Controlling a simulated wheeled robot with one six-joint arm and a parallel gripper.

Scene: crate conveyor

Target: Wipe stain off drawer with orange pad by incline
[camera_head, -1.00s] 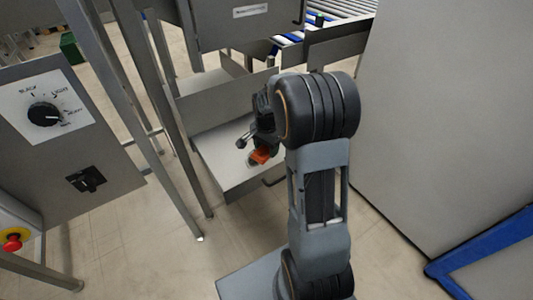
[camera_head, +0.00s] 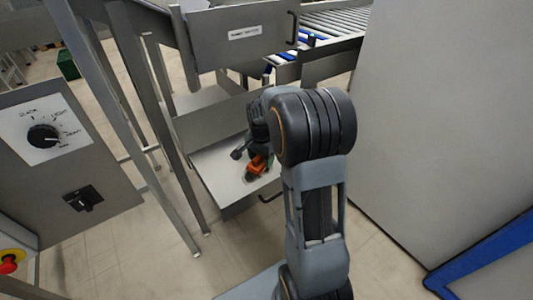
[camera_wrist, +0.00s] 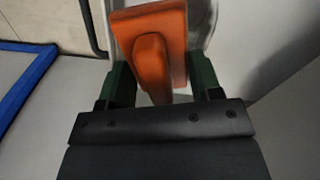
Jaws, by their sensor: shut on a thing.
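The orange pad (camera_head: 258,164) is in my gripper (camera_head: 257,160), low over the open drawer (camera_head: 222,166). In the wrist view the orange pad (camera_wrist: 153,48) fills the space between the two dark green fingers of my gripper (camera_wrist: 163,84), which is shut on its raised grip. A small dark patch, which may be the stain or a shadow, shows beside the pad on the drawer floor in the head view. I cannot tell whether the pad touches the drawer floor.
The roller conveyor (camera_head: 335,22) is behind. A control panel with a black knob (camera_head: 43,136) stands at left. A large grey cabinet (camera_head: 440,120) and a blue-edged frame (camera_head: 480,252) are at right.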

